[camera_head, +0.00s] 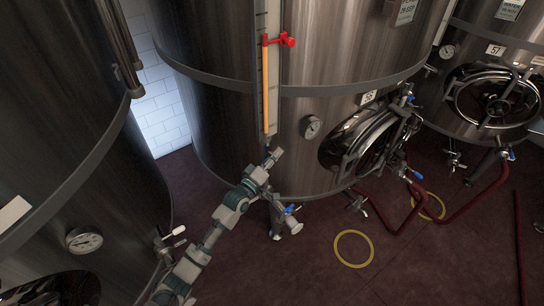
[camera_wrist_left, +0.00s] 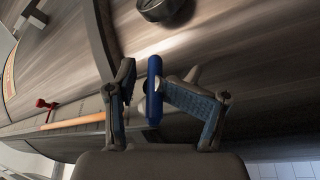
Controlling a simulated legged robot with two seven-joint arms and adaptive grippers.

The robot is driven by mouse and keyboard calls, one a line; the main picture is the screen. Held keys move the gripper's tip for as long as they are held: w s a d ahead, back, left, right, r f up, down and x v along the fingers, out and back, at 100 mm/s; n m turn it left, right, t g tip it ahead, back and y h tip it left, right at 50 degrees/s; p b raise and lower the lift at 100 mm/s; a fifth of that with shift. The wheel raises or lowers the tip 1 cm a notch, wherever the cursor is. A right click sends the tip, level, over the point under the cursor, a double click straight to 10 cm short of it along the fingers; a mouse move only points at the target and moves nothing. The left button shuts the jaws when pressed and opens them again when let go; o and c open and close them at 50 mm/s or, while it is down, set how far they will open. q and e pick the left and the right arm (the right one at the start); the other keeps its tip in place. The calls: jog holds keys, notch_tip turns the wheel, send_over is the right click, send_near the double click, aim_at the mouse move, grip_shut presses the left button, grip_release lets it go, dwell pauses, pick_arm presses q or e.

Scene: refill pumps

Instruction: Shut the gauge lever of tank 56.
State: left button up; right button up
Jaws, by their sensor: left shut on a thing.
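Tank 56 (camera_head: 330,120) is the large steel tank in the middle of the head view, with its number plate (camera_head: 368,97) above the round hatch. Its upright gauge (camera_head: 265,85) holds an orange column, with a red fitting (camera_head: 287,40) on the upper part. My left gripper (camera_head: 273,156) is at the gauge's lower end and hides the lever there in the head view. In the left wrist view the blue gauge lever (camera_wrist_left: 154,92) stands between the two fingers, and my left gripper (camera_wrist_left: 160,95) is shut on it. My right gripper is not in view.
A dial (camera_head: 310,126) and the hatch (camera_head: 365,138) are right of the gauge. Another tank (camera_head: 70,130) stands close at left. Red hoses (camera_head: 398,225) and a yellow ring (camera_head: 353,249) lie on the floor.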

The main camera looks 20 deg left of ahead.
pick_arm(q)
jog(key=shift+s+d+r, duration=0.1)
jog(key=shift+s+r, duration=0.05)
jog(key=shift+r, duration=0.3)
jog(key=shift+f, duration=0.1)
jog(key=shift+s+a+f, duration=0.1)
jog(key=shift+s+a, duration=0.1)
jog(key=v, duration=0.7)
jog(key=shift+a+f, duration=0.15)
jog(key=shift+f, duration=0.25)
jog(key=shift+s, duration=0.15)
